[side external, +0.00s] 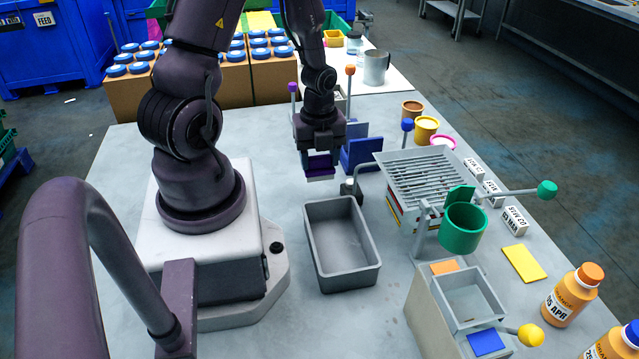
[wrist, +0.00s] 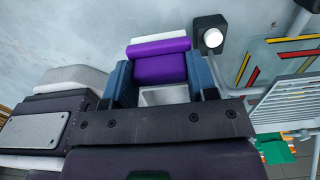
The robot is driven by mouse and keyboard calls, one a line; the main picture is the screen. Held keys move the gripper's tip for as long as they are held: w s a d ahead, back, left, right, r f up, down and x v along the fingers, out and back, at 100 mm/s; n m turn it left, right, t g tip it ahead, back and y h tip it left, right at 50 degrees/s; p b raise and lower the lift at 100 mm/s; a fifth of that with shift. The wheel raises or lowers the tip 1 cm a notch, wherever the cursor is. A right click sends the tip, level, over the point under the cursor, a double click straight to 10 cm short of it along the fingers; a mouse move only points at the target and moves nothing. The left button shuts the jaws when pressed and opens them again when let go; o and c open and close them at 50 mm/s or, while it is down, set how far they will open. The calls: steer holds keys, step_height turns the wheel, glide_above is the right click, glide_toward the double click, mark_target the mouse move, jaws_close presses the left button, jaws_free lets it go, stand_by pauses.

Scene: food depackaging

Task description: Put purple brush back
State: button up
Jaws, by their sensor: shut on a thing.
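The purple brush (side external: 318,166) hangs under my gripper (side external: 320,155) in the side view, with its pale bristle edge facing down. In the wrist view the purple brush (wrist: 160,69) sits between the two blue-grey fingers of my gripper (wrist: 161,78), which are shut on it. Its white bristle strip (wrist: 158,38) is on the far side. The brush is above the table, behind the grey bin, and looks clear of both. A holder for the brush cannot be made out with certainty.
An empty grey bin (side external: 318,281) stands in front of my gripper. A blue block-like holder (side external: 362,153) is close on its right. A slatted grey rack (side external: 423,178) and a green cup (side external: 464,228) stand further right. Purple (side external: 293,87) and orange (side external: 350,70) knobs rise behind.

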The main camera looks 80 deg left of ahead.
mark_target(320, 167)
steer(key=shift+f, duration=2.7)
steer(key=o, duration=0.9)
steer(key=shift+f, duration=0.1)
steer(key=shift+w, duration=0.1)
